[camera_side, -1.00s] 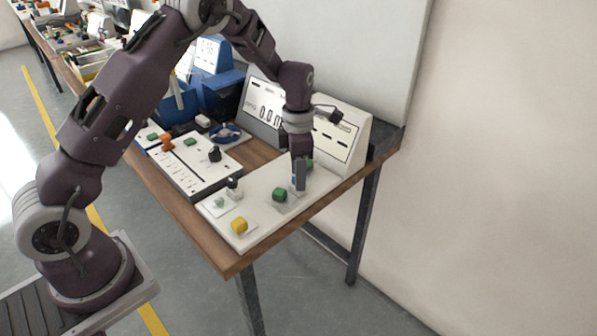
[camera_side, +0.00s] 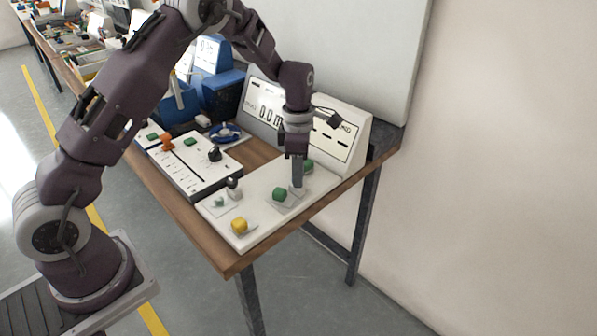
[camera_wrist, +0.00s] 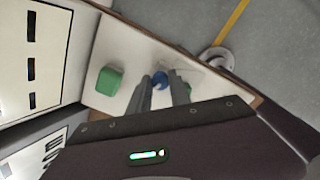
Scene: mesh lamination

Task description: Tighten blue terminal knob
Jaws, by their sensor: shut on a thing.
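The blue terminal knob (camera_wrist: 160,80) shows in the wrist view between my two fingers. My gripper (camera_wrist: 162,84) points down and is shut on the knob; its fingers flank it on both sides. In the side view my gripper (camera_side: 298,186) stands at the right part of the white terminal board (camera_side: 258,198). There the fingers hide the knob, and I cannot tell how far it is screwed down.
A green knob (camera_side: 279,194) is close on the left of my fingers and another green knob (camera_side: 308,166) is just behind. A yellow knob (camera_side: 239,226) sits at the board's front. A white meter box (camera_side: 342,137) stands behind. The table edge is close on the right.

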